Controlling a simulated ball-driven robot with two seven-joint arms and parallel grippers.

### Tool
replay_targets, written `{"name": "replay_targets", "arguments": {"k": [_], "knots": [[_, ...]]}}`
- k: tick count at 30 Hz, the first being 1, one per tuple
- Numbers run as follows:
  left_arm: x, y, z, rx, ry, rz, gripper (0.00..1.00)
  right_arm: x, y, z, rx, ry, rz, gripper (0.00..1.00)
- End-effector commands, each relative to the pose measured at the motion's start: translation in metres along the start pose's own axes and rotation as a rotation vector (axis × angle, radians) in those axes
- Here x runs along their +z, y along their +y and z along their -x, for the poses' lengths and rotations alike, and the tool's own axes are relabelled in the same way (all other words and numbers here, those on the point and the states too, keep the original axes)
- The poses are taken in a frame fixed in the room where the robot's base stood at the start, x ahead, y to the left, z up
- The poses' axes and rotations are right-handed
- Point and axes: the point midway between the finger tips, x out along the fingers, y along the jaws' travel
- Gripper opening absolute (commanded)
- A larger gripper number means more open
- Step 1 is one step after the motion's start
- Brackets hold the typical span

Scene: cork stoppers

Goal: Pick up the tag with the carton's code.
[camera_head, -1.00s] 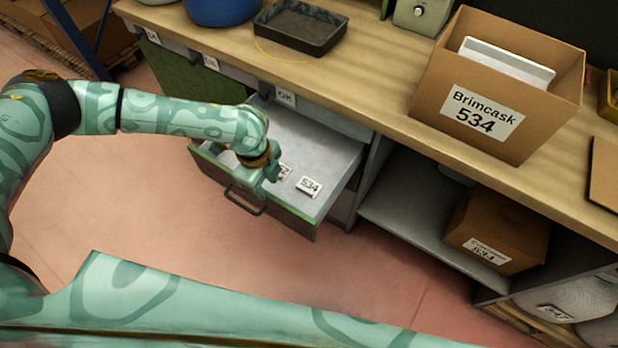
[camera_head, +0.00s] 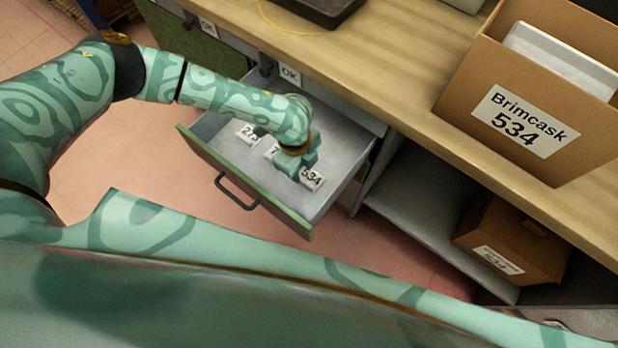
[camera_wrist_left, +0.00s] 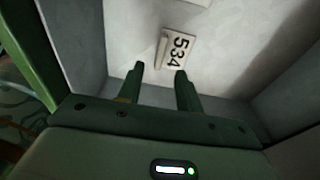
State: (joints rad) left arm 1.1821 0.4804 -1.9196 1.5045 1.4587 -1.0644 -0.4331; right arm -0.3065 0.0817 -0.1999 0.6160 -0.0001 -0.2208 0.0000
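The carton (camera_head: 470,82) on the counter carries a white label reading "Brimcask 534". In the open drawer (camera_head: 335,150), a small white tag reading "534" (camera_head: 313,178) lies on the grey floor. The tag also shows in the left wrist view (camera_wrist_left: 178,48), just beyond the fingertips. My left gripper (camera_head: 293,168) reaches down into the drawer beside this tag. In the left wrist view its two fingers (camera_wrist_left: 159,72) are apart with nothing between them. My right gripper is out of view.
Two other tags lie in the drawer: one starting "27" (camera_head: 248,133), and one partly hidden by my gripper (camera_head: 271,150). The drawer walls stand close around. A smaller labelled carton (camera_head: 510,240) sits on the shelf below the counter (camera_head: 400,60).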

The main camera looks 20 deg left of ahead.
Motion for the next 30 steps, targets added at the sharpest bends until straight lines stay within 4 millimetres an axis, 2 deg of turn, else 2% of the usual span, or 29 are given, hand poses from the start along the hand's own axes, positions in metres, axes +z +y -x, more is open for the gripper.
{"name": "replay_targets", "arguments": {"k": [1,8,15,22,23,26,30], "knots": [[0.000,0.000,-0.007,0.001,0.001,0.000,0.35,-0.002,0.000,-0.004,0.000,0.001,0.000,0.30],[0.001,-0.001,-0.023,0.001,0.000,-0.002,0.35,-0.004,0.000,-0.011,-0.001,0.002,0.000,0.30],[0.003,-0.001,-0.062,0.002,0.000,-0.001,0.35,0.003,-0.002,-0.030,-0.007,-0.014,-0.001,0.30],[0.003,-0.002,-0.061,-0.002,-0.001,0.000,0.35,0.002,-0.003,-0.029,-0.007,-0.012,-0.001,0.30],[0.003,-0.002,-0.061,-0.002,-0.001,0.000,0.30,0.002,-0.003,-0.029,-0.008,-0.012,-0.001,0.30],[0.003,-0.002,-0.061,-0.002,-0.001,0.000,0.02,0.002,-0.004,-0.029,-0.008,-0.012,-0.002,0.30],[0.003,-0.002,-0.061,-0.002,-0.001,0.000,0.00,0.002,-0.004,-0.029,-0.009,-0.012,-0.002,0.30]]}}
